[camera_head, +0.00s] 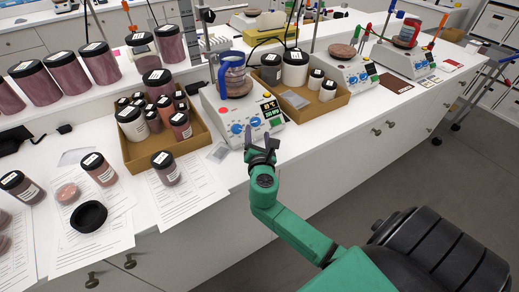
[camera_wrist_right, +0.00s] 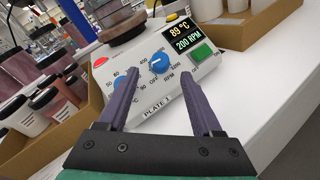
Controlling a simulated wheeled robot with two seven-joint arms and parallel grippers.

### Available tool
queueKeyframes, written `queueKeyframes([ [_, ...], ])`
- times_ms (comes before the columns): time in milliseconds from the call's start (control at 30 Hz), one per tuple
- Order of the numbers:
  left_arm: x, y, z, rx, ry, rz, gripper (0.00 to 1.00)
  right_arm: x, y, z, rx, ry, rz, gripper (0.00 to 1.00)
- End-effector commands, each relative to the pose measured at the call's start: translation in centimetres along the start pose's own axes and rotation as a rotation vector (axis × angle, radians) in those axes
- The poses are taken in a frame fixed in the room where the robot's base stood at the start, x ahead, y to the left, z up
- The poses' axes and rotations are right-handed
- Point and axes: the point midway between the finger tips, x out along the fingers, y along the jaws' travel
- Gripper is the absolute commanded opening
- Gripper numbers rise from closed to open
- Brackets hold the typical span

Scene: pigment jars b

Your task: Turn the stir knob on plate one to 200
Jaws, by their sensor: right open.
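The nearest hot plate (camera_head: 219,112), white and labelled PLATE 1 in the right wrist view (camera_wrist_right: 207,73), has two blue knobs on its sloped front. The stir knob (camera_wrist_right: 160,62), on an RPM dial, shows between my right gripper's fingers, beyond their tips; it also shows in the head view (camera_head: 255,122). The other knob (camera_wrist_right: 121,76) is partly hidden by the left finger. The display (camera_wrist_right: 184,36) reads 89 °C and 200 RPM. My right gripper (camera_wrist_right: 158,85) is open and empty, in front of the panel; it also shows in the head view (camera_head: 260,139). My left gripper is not in view.
A cardboard tray of jars (camera_head: 146,162) stands left of the plate and another tray (camera_head: 303,122) stands right. A blue vessel (camera_head: 230,72) stands on the plate. A green button (camera_wrist_right: 201,51) is right of the stir knob. Two more hot plates stand farther right.

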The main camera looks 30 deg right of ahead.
Motion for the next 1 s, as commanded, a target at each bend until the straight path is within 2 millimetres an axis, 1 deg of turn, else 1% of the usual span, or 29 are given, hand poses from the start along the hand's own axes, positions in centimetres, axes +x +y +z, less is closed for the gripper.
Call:
queueKeyframes([
  [33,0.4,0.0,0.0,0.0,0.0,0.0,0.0,-1.5,-0.2,-0.3,0.003,0.004,-0.001,0.67],
  [100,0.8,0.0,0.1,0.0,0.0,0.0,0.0,-3.6,-0.2,-0.3,0.003,0.004,-0.002,0.67],
  [200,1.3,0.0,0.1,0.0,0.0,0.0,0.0,-6.3,-0.2,-0.3,0.003,0.003,-0.002,0.67],
  [333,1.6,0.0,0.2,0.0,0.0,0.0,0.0,-8.5,-0.1,-0.2,0.001,0.001,-0.001,0.67],
  [467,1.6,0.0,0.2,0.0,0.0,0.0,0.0,-9.2,-0.1,0.0,0.001,0.0,-0.003,0.67],
  [900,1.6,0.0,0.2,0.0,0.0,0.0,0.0,-9.2,-0.1,0.0,0.005,0.0,-0.004,0.67],
  [967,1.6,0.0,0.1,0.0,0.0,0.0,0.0,-9.1,-0.7,0.0,0.054,0.011,-0.026,0.67],
  [1000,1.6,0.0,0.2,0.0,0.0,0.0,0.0,-9.0,-1.6,0.0,0.137,0.03,-0.065,0.67],
])
